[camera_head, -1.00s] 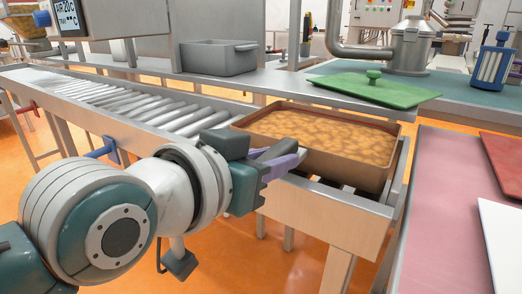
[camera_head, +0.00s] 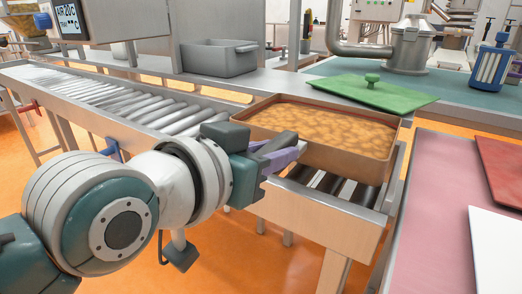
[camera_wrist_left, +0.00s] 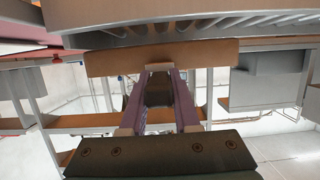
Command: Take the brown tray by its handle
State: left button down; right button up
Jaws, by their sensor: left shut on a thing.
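The brown tray (camera_head: 350,160) is filled with a golden-brown, lumpy food and sits at the near end of the roller conveyor, roughly level. Its underside is hidden, so I cannot tell for sure if it is clear of the rollers. My left gripper (camera_head: 294,151) reaches it from the left, with purple fingers at its near left side. In the left wrist view, the fingers (camera_wrist_left: 158,88) are shut on the handle (camera_wrist_left: 159,67) in front of the tray's brown wall (camera_wrist_left: 215,56). The fingers largely hide the handle in the head view. My right gripper is not in view.
The conveyor (camera_head: 140,105) has metal side rails, with bare rollers (camera_head: 335,185) below the tray. A green lid (camera_head: 375,92) lies on the counter behind. A grey bin (camera_head: 218,58) stands further left. A pink-topped table (camera_head: 455,200) is close on the right.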

pick_arm(q)
jog(key=shift+r, duration=0.2)
jog(key=shift+s+a+p, duration=0.35)
jog(key=shift+s+p, duration=0.05)
jog(key=shift+p, duration=0.15)
jog(key=shift+s+a+p, duration=0.55)
jog(key=shift+s+p, duration=0.1)
jog(key=shift+s, duration=0.15)
jog(key=shift+s+a+p, duration=0.55)
jog(key=shift+s+p, duration=0.05)
jog(key=shift+s, duration=0.2)
jog(key=s+a+p, duration=0.7)
jog(key=s+a, duration=0.3)
jog(key=s, duration=0.3)
jog(key=shift+s, duration=0.35)
jog(key=shift+f, duration=0.1)
